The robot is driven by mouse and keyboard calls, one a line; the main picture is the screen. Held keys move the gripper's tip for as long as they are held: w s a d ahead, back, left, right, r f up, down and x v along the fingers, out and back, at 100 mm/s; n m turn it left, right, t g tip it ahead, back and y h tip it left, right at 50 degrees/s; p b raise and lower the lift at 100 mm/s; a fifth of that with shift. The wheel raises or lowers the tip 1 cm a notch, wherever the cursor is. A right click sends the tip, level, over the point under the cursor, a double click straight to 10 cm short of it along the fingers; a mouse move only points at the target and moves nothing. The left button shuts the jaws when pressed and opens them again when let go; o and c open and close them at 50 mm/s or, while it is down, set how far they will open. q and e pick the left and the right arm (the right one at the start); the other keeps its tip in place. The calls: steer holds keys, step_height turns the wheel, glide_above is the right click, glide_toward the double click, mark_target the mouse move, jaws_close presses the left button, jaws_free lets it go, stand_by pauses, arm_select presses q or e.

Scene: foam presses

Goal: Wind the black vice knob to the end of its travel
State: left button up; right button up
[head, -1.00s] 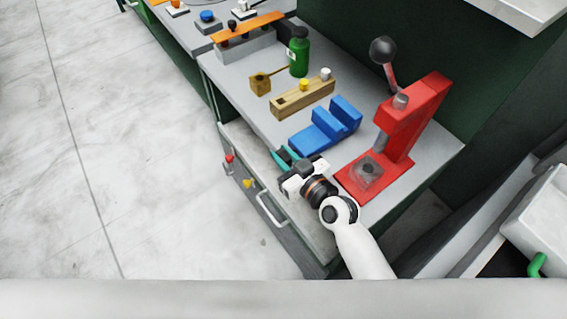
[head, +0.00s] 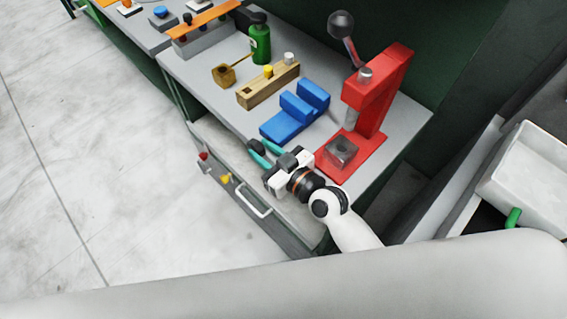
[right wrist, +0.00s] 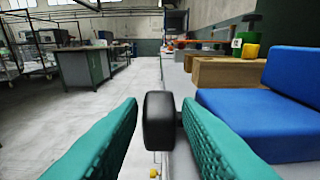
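The blue vice (head: 298,112) sits on the bench top, left of the red press. Its black knob (head: 256,146) is at the bench's front edge, below and left of the vice in the head view. My right gripper (head: 261,152) reaches in low along that edge with its teal fingers apart at the knob. In the right wrist view the black knob (right wrist: 159,121) stands between the two fingertips, closer to the right one, with a gap on the left. The blue vice (right wrist: 270,95) is close on the right there. My left gripper is not in view.
The red press (head: 375,95) with its lever stands right of the vice. A wooden block (head: 262,90) and a green bottle (head: 260,45) are behind. A drawer handle (head: 250,200) and small red and yellow knobs are on the bench front. The floor left is clear.

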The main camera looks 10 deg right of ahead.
steer(key=b+v, duration=0.1)
steer(key=v, duration=0.8)
steer(key=shift+s+d, duration=0.1)
